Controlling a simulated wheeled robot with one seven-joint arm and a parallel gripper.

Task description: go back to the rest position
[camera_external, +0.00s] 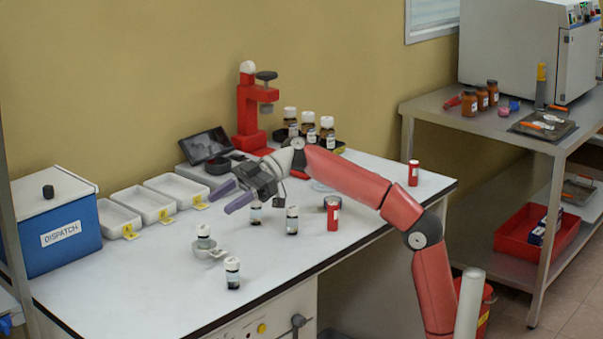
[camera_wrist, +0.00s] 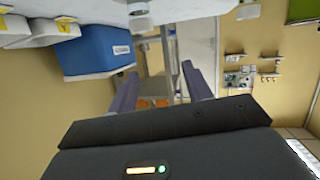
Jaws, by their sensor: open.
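My gripper (camera_external: 231,197) is over the white bench (camera_external: 150,292), in front of the three white trays. Its two purple fingers are apart and nothing is between them. In the wrist view my gripper (camera_wrist: 160,90) also shows open and empty. The red arm reaches in from the right side of the bench. Small bottles with white caps (camera_external: 292,220) stand on the bench close below and in front of the gripper. The exact gap between the gripper and the bottle (camera_external: 256,212) beneath it is hard to tell.
A blue box marked DISPATCH (camera_external: 62,228) stands at the left, with white trays (camera_external: 147,204) beside it. A red stand (camera_external: 250,115), a dark screen (camera_external: 206,145) and several dark bottles (camera_external: 327,132) are at the back. Red cylinders (camera_external: 333,214) stand near the arm.

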